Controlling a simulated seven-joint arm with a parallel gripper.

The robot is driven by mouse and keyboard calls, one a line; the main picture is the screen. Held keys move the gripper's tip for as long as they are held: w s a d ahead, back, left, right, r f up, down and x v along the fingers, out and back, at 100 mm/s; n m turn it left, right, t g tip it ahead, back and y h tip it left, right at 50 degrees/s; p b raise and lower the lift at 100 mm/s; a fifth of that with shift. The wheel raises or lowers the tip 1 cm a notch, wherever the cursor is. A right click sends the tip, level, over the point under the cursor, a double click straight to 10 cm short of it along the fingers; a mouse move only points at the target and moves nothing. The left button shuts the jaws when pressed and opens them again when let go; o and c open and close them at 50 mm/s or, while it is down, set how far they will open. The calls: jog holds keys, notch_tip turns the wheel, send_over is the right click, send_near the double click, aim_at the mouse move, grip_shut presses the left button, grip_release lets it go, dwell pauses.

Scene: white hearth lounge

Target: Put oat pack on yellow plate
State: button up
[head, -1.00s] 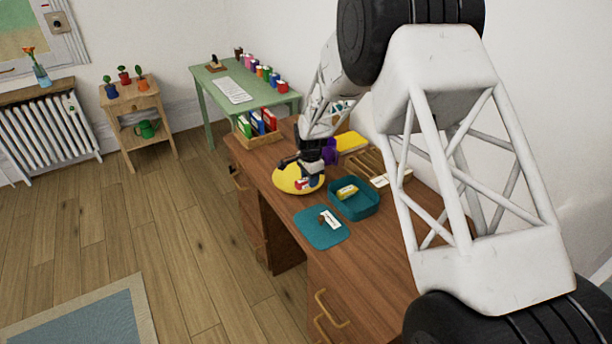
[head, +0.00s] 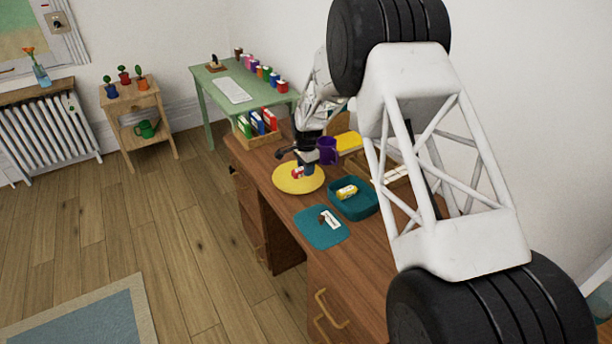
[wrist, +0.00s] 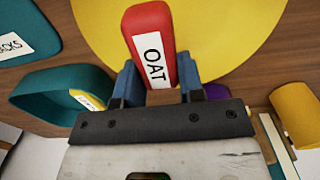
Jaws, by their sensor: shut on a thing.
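The oat pack is a small red pack (wrist: 149,44) with a white OAT label. My gripper (wrist: 153,85) is shut on it, with the blue fingers on either side in the wrist view. The yellow plate (head: 284,178) lies on the brown desk. In the head view the gripper (head: 303,170) and the pack are over the plate's middle. The plate also fills the top of the wrist view (wrist: 225,35). I cannot tell whether the pack touches the plate.
A teal bin (head: 370,210) with a yellow pack stands right of the plate. A purple mug (head: 327,150) stands close behind the gripper. A crate of books (head: 244,138) is at the desk's far end.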

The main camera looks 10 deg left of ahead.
jog(key=shift+f, duration=1.75)
jog(key=shift+f, duration=0.1)
jog(key=o, duration=0.6)
jog(key=shift+o, duration=0.2)
notch_tip(320, 180, up, 12)
jog(key=shift+r, duration=0.1)
